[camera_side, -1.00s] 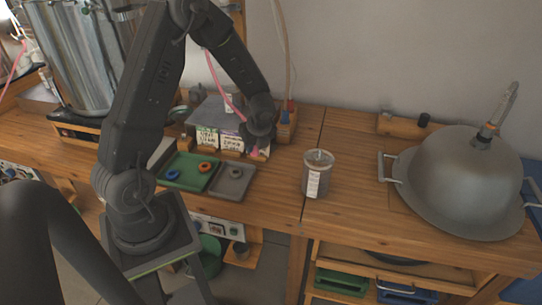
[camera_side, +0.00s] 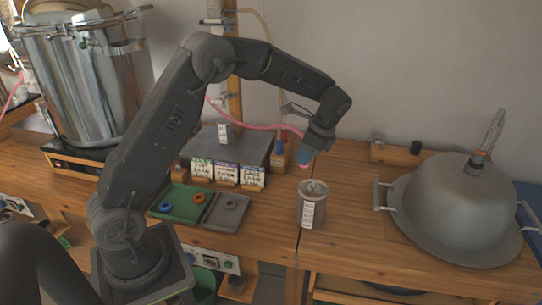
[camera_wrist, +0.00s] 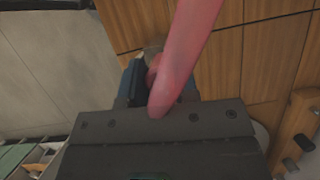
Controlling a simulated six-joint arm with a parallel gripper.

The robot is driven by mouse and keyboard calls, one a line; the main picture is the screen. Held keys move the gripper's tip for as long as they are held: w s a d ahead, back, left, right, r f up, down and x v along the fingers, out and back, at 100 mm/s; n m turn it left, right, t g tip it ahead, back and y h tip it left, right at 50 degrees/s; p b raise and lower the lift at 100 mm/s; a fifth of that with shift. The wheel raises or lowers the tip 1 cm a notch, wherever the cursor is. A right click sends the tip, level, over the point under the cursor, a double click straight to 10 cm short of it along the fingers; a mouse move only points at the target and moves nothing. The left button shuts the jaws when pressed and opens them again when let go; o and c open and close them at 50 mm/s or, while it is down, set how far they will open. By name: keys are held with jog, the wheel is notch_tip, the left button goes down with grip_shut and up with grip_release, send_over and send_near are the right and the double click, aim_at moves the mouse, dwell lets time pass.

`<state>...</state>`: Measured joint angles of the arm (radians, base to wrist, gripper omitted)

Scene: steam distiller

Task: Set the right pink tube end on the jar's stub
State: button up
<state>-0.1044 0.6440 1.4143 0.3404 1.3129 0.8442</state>
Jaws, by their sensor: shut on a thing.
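The jar (camera_side: 311,207), a small grey metal can with a white label, stands upright on the bench with a short stub (camera_side: 315,186) on its lid. My gripper (camera_side: 305,157) is shut on the pink tube (camera_side: 255,126) near its right end. It is above the jar and slightly left of it, with a gap between. The tube's pink tip (camera_side: 307,166) shows just below the blue fingertips. In the wrist view the pink tube (camera_wrist: 190,45) runs across the picture to the blue fingertips (camera_wrist: 140,82), and the jar is mostly hidden.
A large domed metal lid (camera_side: 460,207) with handles stands right of the jar. Green and grey trays (camera_side: 225,213) with small rings lie to the left. Labelled boxes (camera_side: 226,172) and a wooden post (camera_side: 233,60) are behind. Bench around the jar is clear.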

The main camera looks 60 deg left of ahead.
aim_at(314, 182)
jog(key=shift+n, duration=0.5)
jog(key=d, duration=0.1)
jog(key=d+r, duration=0.1)
jog(key=w+d, duration=0.1)
jog(key=shift+d+r, duration=0.15)
jog(key=shift+d, duration=0.2)
jog(key=shift+f, duration=1.95)
jog(key=shift+f, duration=0.2)
jog(key=shift+f, duration=0.7)
jog(key=shift+f, duration=0.4)
jog(key=o, duration=1)
